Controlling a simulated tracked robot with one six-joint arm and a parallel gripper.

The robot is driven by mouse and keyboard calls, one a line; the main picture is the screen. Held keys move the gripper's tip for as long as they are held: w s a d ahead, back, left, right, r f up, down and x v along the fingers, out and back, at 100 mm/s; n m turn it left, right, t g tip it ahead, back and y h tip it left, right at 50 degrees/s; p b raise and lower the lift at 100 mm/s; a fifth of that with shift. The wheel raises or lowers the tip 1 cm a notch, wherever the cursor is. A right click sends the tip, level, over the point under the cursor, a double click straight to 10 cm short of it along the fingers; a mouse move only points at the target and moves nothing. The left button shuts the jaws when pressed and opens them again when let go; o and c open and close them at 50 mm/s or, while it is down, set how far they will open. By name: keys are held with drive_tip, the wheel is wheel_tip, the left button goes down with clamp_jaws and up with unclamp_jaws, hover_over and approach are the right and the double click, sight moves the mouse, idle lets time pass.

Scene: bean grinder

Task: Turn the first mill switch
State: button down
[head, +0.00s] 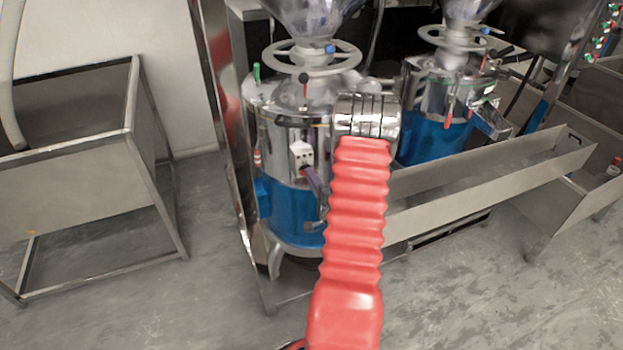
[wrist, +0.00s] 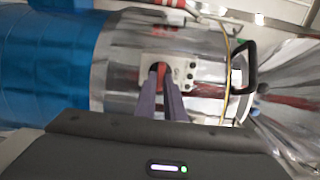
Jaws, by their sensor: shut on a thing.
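The first mill (head: 285,215) stands left of centre in the head view, with a silver upper body and a blue lower part. It lies sideways across the wrist view (wrist: 60,65). Its white switch box (head: 301,151) is on the front, and it also shows in the wrist view (wrist: 190,72). A red switch knob (wrist: 157,72) sits on the box. My gripper (wrist: 160,84) has its two purple-grey fingers shut on the knob, one on each side. In the head view my gripper (head: 312,177) is just below the box, partly hidden by my red arm.
A second blue and silver mill (head: 425,135) stands to the right. A long metal trough (head: 480,185) runs in front of it. A metal bin on a frame (head: 70,180) stands at the left. The concrete floor (head: 200,290) in front is clear.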

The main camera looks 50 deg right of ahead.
drive_tip(key=shift+s+d+f, duration=0.15)
drive_tip(key=c, duration=1.8)
unclamp_jaws()
drive_tip(key=shift+c, duration=0.2)
drive_tip(key=v, duration=1.3)
drive_tip(key=shift+s+a, duration=0.25)
